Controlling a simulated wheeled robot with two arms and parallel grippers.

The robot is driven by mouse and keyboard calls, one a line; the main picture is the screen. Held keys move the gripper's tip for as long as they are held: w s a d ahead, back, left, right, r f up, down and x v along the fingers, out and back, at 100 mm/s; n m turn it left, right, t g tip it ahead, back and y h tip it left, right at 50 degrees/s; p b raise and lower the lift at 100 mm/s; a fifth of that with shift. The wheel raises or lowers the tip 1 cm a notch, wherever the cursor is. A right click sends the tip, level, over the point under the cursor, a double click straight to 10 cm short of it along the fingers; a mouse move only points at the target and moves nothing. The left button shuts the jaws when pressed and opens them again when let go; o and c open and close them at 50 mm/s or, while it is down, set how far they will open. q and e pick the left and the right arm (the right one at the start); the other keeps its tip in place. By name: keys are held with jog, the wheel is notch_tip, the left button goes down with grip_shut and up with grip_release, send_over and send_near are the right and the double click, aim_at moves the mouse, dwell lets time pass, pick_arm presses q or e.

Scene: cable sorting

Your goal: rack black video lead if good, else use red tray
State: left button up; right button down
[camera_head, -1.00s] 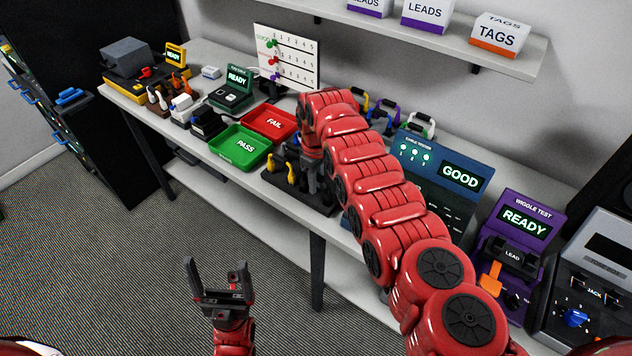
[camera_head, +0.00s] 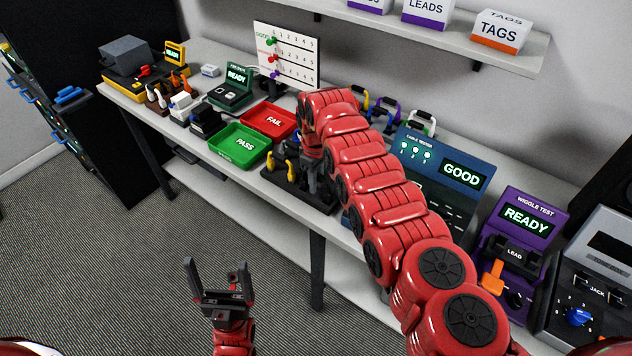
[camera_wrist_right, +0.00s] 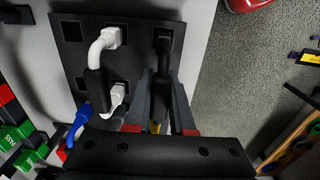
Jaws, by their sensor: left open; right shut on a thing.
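The black video lead (camera_wrist_right: 163,48) stands at a square opening in the top right of a dark holder plate (camera_wrist_right: 138,62) in the right wrist view. My right gripper (camera_wrist_right: 164,112) is shut on its lower part; whether the end is fully seated cannot be told. In the head view my right gripper (camera_head: 312,180) is largely hidden by my arm, over the dark holder (camera_head: 325,207). The red FAIL tray (camera_head: 292,127) lies behind the green PASS tray (camera_head: 217,147). The cable tester (camera_head: 405,172) reads GOOD. My left gripper (camera_head: 217,285) is open and empty above the floor.
A white lead (camera_wrist_right: 100,45) and a blue lead (camera_wrist_right: 78,122) are close to the right gripper. The purple wiggle tester (camera_head: 535,207) reads READY at the right. A pegboard chart (camera_head: 300,62) stands behind the trays. Room in front of the bench is clear.

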jog(key=shift+f+b, duration=0.15)
jog(key=shift+b, duration=0.15)
dwell(0.4)
jog(key=shift+c, duration=0.7)
grip_release()
jog(key=shift+r+p, duration=1.05)
jog(key=shift+r, duration=0.55)
jog(key=shift+r+p, duration=0.35)
jog(key=shift+r, duration=2.15)
